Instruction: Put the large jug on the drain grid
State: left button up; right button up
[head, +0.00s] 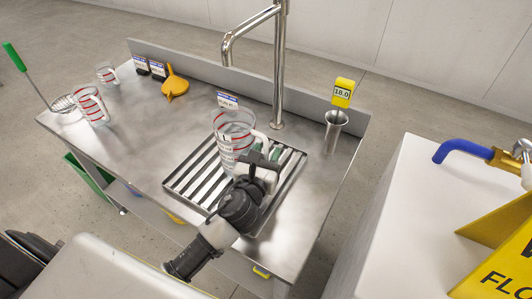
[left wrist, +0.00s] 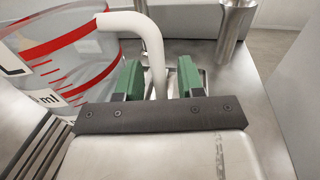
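The large jug (head: 232,128) is clear with red marks and a white handle. It appears to stand upright on the drain grid (head: 190,182), a slatted metal tray set in the bench. In the left wrist view the jug (left wrist: 62,55) fills the left side. My left gripper (head: 268,160) is at the handle side of the jug. Its green fingertips (left wrist: 160,78) are apart, with the white handle (left wrist: 153,45) between them and gaps showing on both sides. The jug's base is partly hidden by my gripper. My right gripper is not in view.
A tall tap (head: 279,70) rises behind the grid. A metal cylinder (head: 334,130) with a yellow 18.0 display (head: 343,92) stands at right. Two smaller jugs (head: 90,104) (head: 107,75), a strainer (head: 62,103) and an orange funnel (head: 174,86) are at left. The bench's middle is clear.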

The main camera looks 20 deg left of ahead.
pick_arm(q)
jog(key=shift+r, duration=0.1)
jog(key=s, duration=0.8)
jog(key=s+b, duration=0.1)
jog(key=s, duration=0.3)
jog(key=shift+d, duration=0.35)
